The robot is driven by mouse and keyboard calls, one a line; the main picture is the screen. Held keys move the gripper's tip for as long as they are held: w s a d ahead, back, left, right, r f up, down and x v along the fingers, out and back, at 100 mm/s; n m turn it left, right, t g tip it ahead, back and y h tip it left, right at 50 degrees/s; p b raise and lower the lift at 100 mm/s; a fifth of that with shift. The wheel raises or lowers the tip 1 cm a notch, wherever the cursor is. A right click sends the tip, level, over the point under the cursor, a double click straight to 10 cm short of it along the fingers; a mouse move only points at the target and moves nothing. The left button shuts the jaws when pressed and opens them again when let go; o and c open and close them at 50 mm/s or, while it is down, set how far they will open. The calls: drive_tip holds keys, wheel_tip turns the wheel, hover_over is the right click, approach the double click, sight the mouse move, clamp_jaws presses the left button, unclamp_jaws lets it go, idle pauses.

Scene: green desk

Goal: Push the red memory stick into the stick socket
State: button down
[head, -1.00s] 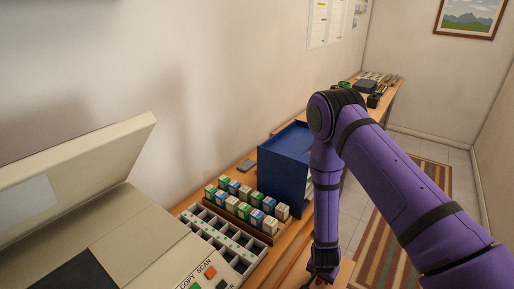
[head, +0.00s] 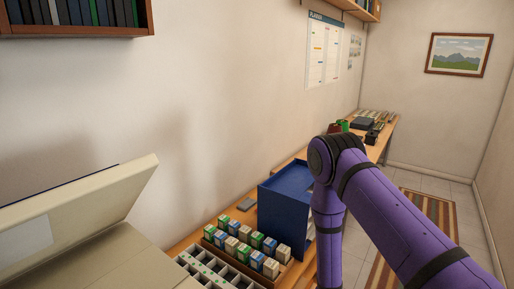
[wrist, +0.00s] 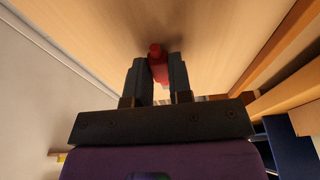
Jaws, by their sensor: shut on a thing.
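In the wrist view my gripper (wrist: 157,72) is shut on a small red thing, which looks like the red memory stick (wrist: 155,51). The stick lies between the two dark fingers, and its rounded red end sticks out a little past their tips. A plain wooden surface lies beyond the stick; whether they touch I cannot tell. I cannot make out the stick socket in either view.
In the head view a blue box (head: 285,208) stands on the wooden desk beside a tray of small green, blue and beige boxes (head: 239,241). A beige copier (head: 105,268) with its lid raised is at left. A far desk (head: 384,140) holds several items.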

drive_tip(key=shift+w+d+v, duration=0.1)
drive_tip(key=shift+w+v, duration=0.05)
drive_tip(key=shift+v, duration=0.6)
drive_tip(key=shift+w+d+v, duration=0.1)
drive_tip(key=shift+w+v, duration=0.05)
drive_tip(key=shift+v, duration=0.55)
drive_tip(key=shift+w+d+v, duration=0.1)
drive_tip(key=shift+v, duration=0.65)
drive_tip(key=shift+r, duration=0.1)
